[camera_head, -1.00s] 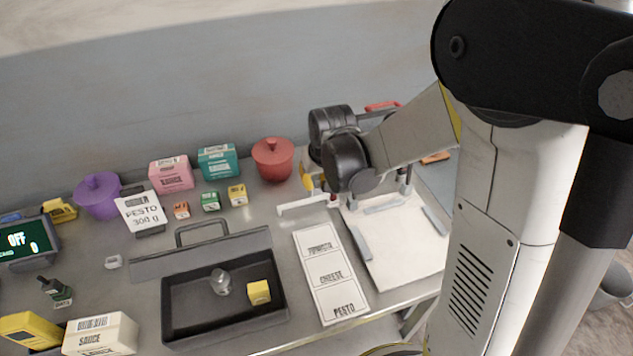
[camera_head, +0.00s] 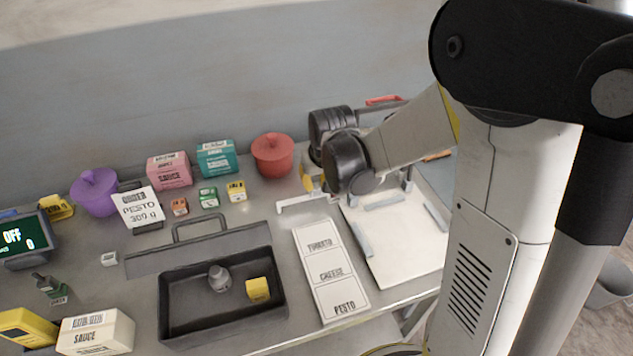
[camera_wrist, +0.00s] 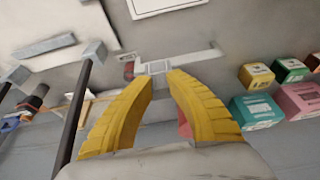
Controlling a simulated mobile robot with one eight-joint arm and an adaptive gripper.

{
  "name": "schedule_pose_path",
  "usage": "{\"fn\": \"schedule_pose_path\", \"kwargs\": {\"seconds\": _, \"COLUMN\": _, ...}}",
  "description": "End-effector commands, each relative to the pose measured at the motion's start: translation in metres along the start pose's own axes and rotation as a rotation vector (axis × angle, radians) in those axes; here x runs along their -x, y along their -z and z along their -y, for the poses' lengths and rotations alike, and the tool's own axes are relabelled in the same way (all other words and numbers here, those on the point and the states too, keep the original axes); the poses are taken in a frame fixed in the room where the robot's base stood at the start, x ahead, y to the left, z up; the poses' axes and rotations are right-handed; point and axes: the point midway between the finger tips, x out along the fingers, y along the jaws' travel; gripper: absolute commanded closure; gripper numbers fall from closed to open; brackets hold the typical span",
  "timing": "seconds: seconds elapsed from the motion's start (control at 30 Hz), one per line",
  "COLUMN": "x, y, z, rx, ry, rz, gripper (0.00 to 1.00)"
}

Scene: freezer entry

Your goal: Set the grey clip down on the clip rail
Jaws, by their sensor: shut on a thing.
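My gripper (camera_wrist: 161,82) has its yellow fingers closed around the small grey clip (camera_wrist: 157,67), which shows between the fingertips in the wrist view. The pale clip rail (camera_wrist: 192,59) runs right behind the clip in that view. The clip is at or very close to the rail; I cannot tell whether it touches. In the head view my gripper (camera_head: 309,182) hangs over the table's back part, and the rail (camera_head: 300,204) lies just in front of it. The clip is not clearly visible there.
A red pot (camera_head: 272,157) and a teal box (camera_head: 216,158) stand left of my gripper. A white board (camera_head: 395,245) with grey bars lies to the right. A label card (camera_head: 330,270) and a dark tray (camera_head: 172,335) lie in front.

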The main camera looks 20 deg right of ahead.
Motion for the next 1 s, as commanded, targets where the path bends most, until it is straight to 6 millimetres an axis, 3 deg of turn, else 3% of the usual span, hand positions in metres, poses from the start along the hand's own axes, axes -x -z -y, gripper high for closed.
{"fn": "schedule_pose_path", "kwargs": {"seconds": 0.67, "x": -0.017, "y": -0.006, "z": 0.000, "rx": 0.000, "ry": 0.000, "rz": 0.000, "gripper": 1.00}}
{"fn": "schedule_pose_path", "kwargs": {"seconds": 0.7, "x": -0.016, "y": -0.006, "z": 0.000, "rx": 0.000, "ry": 0.000, "rz": 0.000, "gripper": 0.74}}
{"fn": "schedule_pose_path", "kwargs": {"seconds": 0.77, "x": -0.016, "y": -0.006, "z": 0.000, "rx": 0.000, "ry": 0.000, "rz": 0.000, "gripper": 0.60}}
{"fn": "schedule_pose_path", "kwargs": {"seconds": 1.0, "x": -0.016, "y": -0.006, "z": 0.000, "rx": 0.000, "ry": 0.000, "rz": 0.000, "gripper": 0.60}}
